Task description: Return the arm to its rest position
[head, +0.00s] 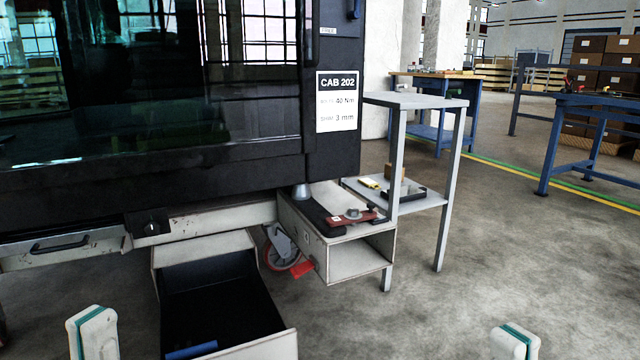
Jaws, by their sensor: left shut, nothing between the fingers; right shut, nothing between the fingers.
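Two pale arm parts of mine with teal bands show at the bottom edge, one at the left and one at the right. They stand apart from each other and touch nothing that I can see. The fingers of both my grippers are outside the picture. The dark cab (160,165) with a "CAB 202" label (337,101) fills the left and centre. Below it an open drawer (272,345) with a dark inside juts forward. A blue item (191,350) lies in the drawer at its near left.
A pale box-shaped step (358,257) carries a reddish tool (352,218). A red-rimmed caster (279,250) sits below. A grey stand (420,101) holds small items on its lower shelf. Blue benches (590,103) stand behind. The floor at the right is clear.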

